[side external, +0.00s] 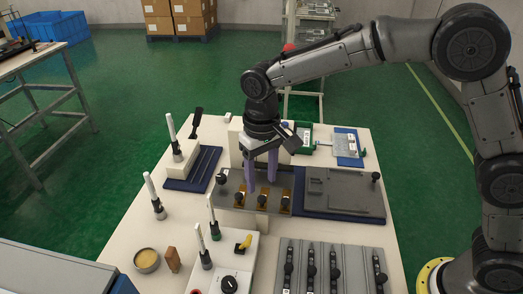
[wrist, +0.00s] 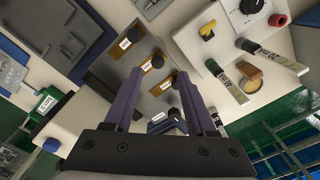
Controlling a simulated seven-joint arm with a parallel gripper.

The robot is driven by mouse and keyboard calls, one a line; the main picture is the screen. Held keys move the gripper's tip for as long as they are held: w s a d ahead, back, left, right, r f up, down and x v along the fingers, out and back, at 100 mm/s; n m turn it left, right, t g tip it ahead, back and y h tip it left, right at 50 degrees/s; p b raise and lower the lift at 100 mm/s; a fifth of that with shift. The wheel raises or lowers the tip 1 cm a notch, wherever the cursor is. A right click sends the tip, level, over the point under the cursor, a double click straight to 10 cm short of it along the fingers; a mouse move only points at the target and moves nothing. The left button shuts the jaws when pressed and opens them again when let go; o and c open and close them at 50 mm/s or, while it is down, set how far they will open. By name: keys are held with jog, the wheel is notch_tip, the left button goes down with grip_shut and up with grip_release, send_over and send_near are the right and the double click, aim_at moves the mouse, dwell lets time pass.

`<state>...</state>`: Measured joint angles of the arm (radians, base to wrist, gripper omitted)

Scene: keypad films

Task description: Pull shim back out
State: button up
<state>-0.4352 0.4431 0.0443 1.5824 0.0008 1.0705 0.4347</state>
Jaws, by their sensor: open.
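Three amber pieces, each with a black knob and a small white label, lie in a row on a grey plate (side external: 228,181); I cannot tell which is the shim. In the side view they are the left piece (side external: 239,198), the middle piece (side external: 262,201) and the right piece (side external: 285,203). They also show in the wrist view, the nearest one (wrist: 164,86) between my fingers in the picture. My gripper (side external: 262,187) has two purple fingers, spread apart and pointing down over the row. It is open and empty in the wrist view (wrist: 158,74). Contact at the fingertips cannot be told.
A dark flat fixture (side external: 335,191) adjoins the plate on the right. A control box (side external: 215,262) with a yellow switch and black dial stands in front, beside a grey panel (side external: 300,262) with black clamps. White-topped upright posts (side external: 154,196) stand at left, near a round bowl (side external: 147,260).

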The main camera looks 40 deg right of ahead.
aim_at(262, 198)
notch_tip(262, 198, up, 8)
jog(key=shift+r, duration=0.25)
jog(key=shift+d, duration=0.1)
jog(key=s+d+r+m+t, duration=0.2)
jog(key=s+d+r+t, duration=0.1)
jog(key=s+d+r, duration=1)
jog(key=s+d+f+n+t, duration=0.2)
jog(key=s+d+f, duration=0.4)
jog(key=s+f, duration=0.6)
jog(key=shift+s+f+t, duration=0.15)
jog(key=shift+f+t, duration=0.15)
